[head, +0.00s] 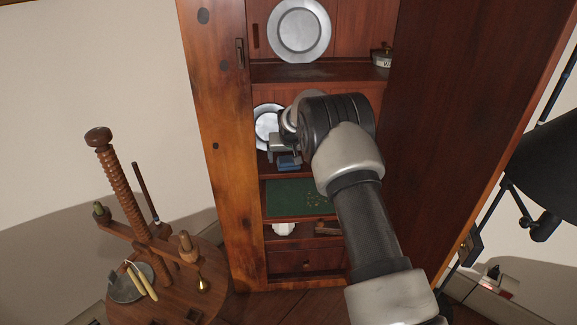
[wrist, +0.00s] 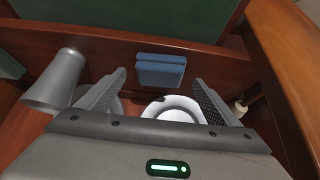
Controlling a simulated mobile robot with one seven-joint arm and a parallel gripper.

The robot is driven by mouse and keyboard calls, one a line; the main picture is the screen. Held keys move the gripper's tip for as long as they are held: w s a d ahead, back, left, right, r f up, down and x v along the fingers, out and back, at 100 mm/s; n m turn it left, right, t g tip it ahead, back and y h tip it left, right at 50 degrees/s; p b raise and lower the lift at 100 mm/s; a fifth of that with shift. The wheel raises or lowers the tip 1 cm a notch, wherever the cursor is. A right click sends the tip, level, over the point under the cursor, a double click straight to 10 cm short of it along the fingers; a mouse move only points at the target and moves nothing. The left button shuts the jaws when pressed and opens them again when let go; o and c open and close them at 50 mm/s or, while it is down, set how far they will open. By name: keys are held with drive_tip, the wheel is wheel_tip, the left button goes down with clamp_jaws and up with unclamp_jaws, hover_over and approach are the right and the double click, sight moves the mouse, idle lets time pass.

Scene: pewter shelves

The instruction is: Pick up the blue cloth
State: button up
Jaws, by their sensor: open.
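The blue cloth (wrist: 161,70) looks like a small folded block, lying on a wooden shelf in the cabinet. In the head view the cloth (head: 289,162) shows just below my gripper (head: 284,146), partly covered by it. In the wrist view my gripper (wrist: 160,78) is open, with one finger left and one right of the cloth. The cloth appears beyond or level with the fingertips; I cannot tell the exact gap. Nothing is held between the fingers.
A pale plate (wrist: 175,108) and a grey metal cup (wrist: 57,82) are close to the fingers. The cabinet's side post (head: 218,130) and open door (head: 455,130) flank my arm. A green panel (head: 295,198) is below. A wooden press table (head: 160,285) stands left.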

sight(289, 161)
drive_tip(key=shift+w+f, duration=0.35)
drive_tip(key=shift+f, duration=0.1)
drive_tip(key=c, duration=1.1)
drive_tip(key=shift+s+r+p, duration=0.2)
drive_tip(key=shift+r+p, duration=0.15)
drive_tip(key=shift+r, duration=0.45)
wheel_tip(289, 161, up, 6)
drive_tip(key=shift+r+p, duration=0.2)
drive_tip(key=shift+p, duration=0.65)
drive_tip(key=s, duration=0.6)
drive_tip(key=s+p, duration=0.1)
drive_tip(key=s, duration=0.6)
drive_tip(key=s+f, duration=0.1)
drive_tip(key=s, duration=0.5)
drive_tip(key=shift+s, duration=0.35)
drive_tip(key=shift+c, duration=0.3)
